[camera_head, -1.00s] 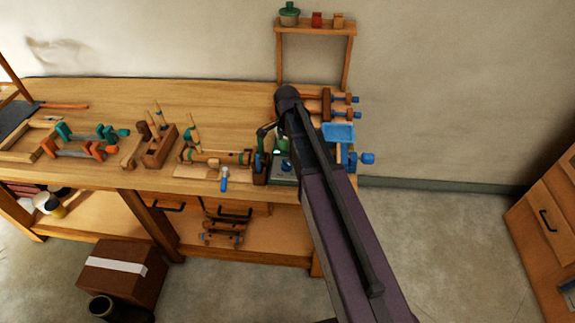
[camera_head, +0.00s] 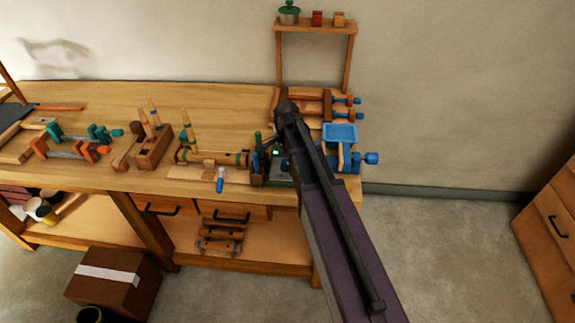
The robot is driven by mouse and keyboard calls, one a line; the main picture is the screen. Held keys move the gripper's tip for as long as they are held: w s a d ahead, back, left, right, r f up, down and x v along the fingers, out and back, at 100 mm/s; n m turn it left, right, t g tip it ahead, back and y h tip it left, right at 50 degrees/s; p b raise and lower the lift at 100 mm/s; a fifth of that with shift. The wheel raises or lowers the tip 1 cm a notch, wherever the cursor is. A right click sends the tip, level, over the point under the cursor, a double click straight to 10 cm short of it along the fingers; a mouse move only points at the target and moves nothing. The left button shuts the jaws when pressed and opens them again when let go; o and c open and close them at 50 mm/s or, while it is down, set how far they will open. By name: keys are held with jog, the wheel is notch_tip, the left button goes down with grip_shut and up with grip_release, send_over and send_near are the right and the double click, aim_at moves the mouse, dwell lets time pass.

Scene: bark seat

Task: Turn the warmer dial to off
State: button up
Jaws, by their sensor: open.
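The warmer looks like a small grey-green box (camera_head: 279,181) near the front edge of the bench's right end. A small pale green spot shows on its upper part. My arm covers most of its right side, and I cannot make out the dial or its setting. My gripper (camera_head: 270,143) is only partly seen as dark parts below the end of my arm, just above and behind the box. It is open and nothing shows held in it. I cannot tell whether it touches the warmer.
The wooden bench (camera_head: 90,98) holds clamps, wooden planes (camera_head: 154,150) and a blue-handled tool (camera_head: 220,180) left of the warmer. A blue tray (camera_head: 340,133) and blue-ended clamps (camera_head: 371,158) stand right. A small shelf (camera_head: 316,27) rises behind. Floor at right is clear.

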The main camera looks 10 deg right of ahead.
jog(key=shift+f+b, duration=0.3)
jog(key=shift+f, duration=0.2)
jog(key=c, duration=1.2)
